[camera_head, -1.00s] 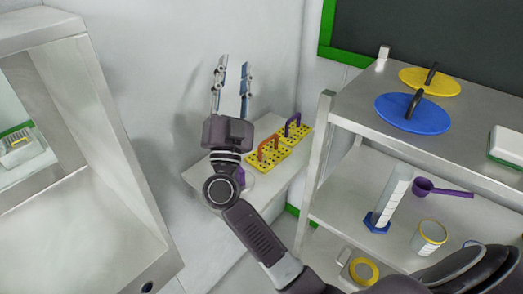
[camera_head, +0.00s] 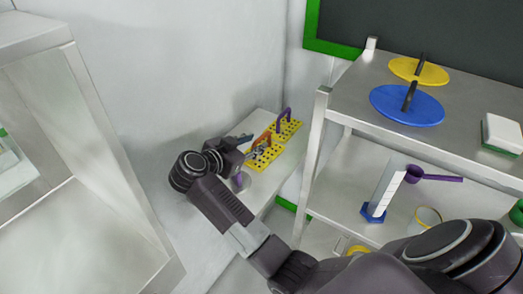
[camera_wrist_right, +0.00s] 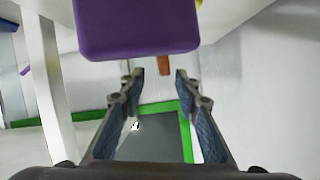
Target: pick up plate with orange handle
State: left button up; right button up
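The yellow perforated plate with the orange handle (camera_head: 268,155) lies on a small light-topped stand in the corner; my gripper partly hides its near side and handle. My right gripper (camera_head: 253,143) is in front of it in the head view, turned toward the orange handle, fingers apart. In the right wrist view my right gripper (camera_wrist_right: 160,74) is open and empty between its fingertips. A small orange piece, likely the handle (camera_wrist_right: 192,66), shows just beyond the fingertips. Contact with it cannot be told. My left gripper is not in view.
A second yellow plate with a purple handle (camera_head: 289,130) lies directly behind. A purple object (camera_head: 240,181) is under my wrist; a purple block (camera_wrist_right: 137,27) fills the top of the wrist view. A metal shelf (camera_head: 345,100) with lids stands right; a wall is behind.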

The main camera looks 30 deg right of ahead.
aim_at(258, 139)
jog(key=x, duration=0.4)
jog(key=shift+w+p, duration=0.2)
jog(key=shift+p, duration=0.15)
jog(key=shift+a+r, duration=0.1)
grip_shut()
